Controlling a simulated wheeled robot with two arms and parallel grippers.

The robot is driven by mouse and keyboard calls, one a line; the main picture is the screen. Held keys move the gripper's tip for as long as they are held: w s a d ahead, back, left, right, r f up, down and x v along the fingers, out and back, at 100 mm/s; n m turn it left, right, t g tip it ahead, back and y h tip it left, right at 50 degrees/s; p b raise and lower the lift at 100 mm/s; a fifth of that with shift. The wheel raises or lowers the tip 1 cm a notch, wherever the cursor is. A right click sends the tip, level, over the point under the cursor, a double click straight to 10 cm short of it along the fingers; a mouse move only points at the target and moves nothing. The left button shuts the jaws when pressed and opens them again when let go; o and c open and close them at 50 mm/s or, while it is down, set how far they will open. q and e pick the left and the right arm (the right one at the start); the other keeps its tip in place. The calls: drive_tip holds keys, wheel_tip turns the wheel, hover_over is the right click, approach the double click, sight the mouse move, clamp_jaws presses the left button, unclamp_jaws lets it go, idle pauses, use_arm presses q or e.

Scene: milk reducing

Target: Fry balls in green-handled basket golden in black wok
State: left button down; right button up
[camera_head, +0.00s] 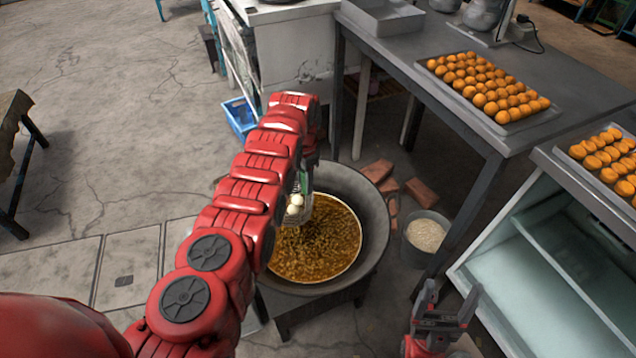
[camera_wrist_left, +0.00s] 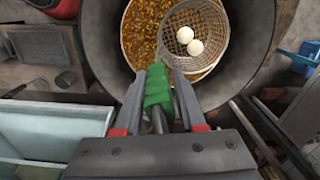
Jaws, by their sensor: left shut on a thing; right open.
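The black wok (camera_head: 375,230) stands on a low dark stand and holds bubbling golden oil (camera_head: 318,250). My left gripper (camera_wrist_left: 160,105) is shut on the green handle (camera_wrist_left: 158,90) of the wire basket (camera_wrist_left: 208,60). Two pale balls (camera_wrist_left: 190,39) lie in the basket, which is over the oil at one side of the wok. In the head view my left arm hides most of the basket, and the pale balls (camera_head: 295,204) show beside it. I cannot tell how deep the basket sits. My right gripper (camera_head: 443,296) is open and empty, right of the wok.
A metal table (camera_head: 400,40) at the upper right bears a tray of orange-brown balls (camera_head: 490,85). A glass case (camera_head: 550,260) with another such tray (camera_head: 608,160) stands at the right. A bucket (camera_head: 425,235) and bricks (camera_head: 420,192) are beside the wok.

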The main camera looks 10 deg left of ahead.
use_arm(q)
drive_tip(key=p, duration=0.1)
drive_tip(key=d+r+m+p, duration=0.1)
drive_tip(key=p, duration=0.1)
drive_tip(key=shift+s+d, duration=0.2)
drive_tip(key=shift+s, duration=0.05)
wheel_tip(320, 180, down, 23)
drive_tip(key=s+d+m+b, duration=0.1)
drive_tip(key=d+m+b, duration=0.1)
drive_tip(key=b, duration=1.5)
drive_tip(key=shift+s+d+r, duration=0.2)
drive_tip(key=shift+s+d, duration=0.1)
idle(4.5)
